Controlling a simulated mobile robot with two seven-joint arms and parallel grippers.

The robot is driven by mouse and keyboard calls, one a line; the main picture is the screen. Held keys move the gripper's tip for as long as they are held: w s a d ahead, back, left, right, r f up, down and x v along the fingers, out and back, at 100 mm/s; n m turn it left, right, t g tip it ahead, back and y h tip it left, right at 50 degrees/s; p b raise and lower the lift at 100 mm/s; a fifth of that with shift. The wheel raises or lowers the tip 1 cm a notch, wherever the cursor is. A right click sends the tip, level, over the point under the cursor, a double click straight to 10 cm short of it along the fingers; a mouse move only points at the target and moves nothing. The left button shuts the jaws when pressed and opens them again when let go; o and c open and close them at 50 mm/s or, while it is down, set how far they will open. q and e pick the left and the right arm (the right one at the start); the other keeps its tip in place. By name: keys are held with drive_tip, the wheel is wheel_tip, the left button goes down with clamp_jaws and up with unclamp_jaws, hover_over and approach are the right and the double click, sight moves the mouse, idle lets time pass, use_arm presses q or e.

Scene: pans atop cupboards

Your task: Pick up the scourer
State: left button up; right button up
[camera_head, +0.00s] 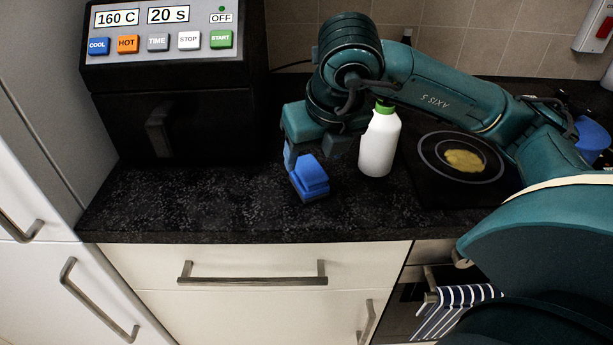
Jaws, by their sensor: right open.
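The scourer (311,180) is a small blue block on the dark speckled countertop (215,205), near the middle of the view. My right gripper (312,158) is open above and just behind the scourer, pointing down. One finger shows close to the scourer's left upper edge; the other is to the right and higher up in the picture. I cannot tell whether a finger touches the scourer. My left gripper is not in view.
A white bottle (379,145) with a green cap stands close to the right of the gripper. A black hob (423,183) with a yellow spill lies further right. A black appliance (225,120) with a button panel stands at the back left. The counter left of the scourer is clear.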

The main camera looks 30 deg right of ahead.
sight(309, 167)
drive_tip(key=shift+w+x, duration=0.1)
drive_tip(key=shift+x, duration=1.6)
drive_tip(key=shift+w+x, duration=0.15)
drive_tip(key=shift+x, duration=1.55)
drive_tip(key=shift+d+r, duration=0.15)
drive_tip(key=shift+d, duration=0.05)
drive_tip(key=shift+c, duration=0.5)
drive_tip(key=c, duration=1.1)
drive_tip(key=shift+o, duration=0.2)
wheel_tip(309, 167, up, 10)
drive_tip(key=shift+f+p, duration=0.1)
drive_tip(key=shift+p, duration=0.25)
